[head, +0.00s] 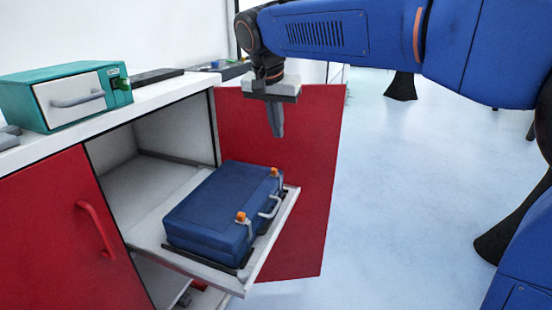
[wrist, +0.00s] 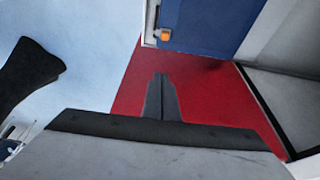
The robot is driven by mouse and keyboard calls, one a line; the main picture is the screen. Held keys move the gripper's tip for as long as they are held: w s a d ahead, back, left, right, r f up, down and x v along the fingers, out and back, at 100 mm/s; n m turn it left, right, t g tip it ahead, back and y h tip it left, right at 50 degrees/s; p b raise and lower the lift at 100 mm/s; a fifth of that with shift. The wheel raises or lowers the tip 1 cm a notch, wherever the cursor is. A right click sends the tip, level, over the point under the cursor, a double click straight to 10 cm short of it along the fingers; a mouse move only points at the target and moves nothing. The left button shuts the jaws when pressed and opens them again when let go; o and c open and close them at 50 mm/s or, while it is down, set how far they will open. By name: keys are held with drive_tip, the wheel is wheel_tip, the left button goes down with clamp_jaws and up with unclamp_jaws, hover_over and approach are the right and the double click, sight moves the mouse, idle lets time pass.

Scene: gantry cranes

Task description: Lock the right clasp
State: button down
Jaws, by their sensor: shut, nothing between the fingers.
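A dark blue case (head: 212,208) lies flat on a pulled-out shelf, its handle (head: 270,208) facing the open floor. The right clasp (head: 274,172) shows as an orange tab at the far end of the case's front edge. A second orange clasp (head: 241,217) is nearer, left of the handle. Whether either is locked is too small to tell. My gripper (head: 278,133) is shut and empty, pointing down above and behind the right clasp, apart from the case. In the wrist view, my shut fingers (wrist: 161,78) are below one orange clasp (wrist: 165,35) at the case's corner.
The shelf (head: 268,250) extends from a white cabinet. An open red door (head: 312,160) stands behind the case and gripper. A closed red door (head: 60,235) is at left. A teal box (head: 40,85) sits on the counter.

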sight(274, 172)
drive_tip(key=shift+f, duration=0.1)
drive_tip(key=f, duration=0.9)
drive_tip(key=shift+w+d, duration=0.15)
drive_tip(key=shift+w, duration=0.15)
drive_tip(key=shift+s+a+f, duration=0.1)
drive_tip(key=shift+s+a, duration=0.1)
drive_tip(key=shift+s, duration=0.45)
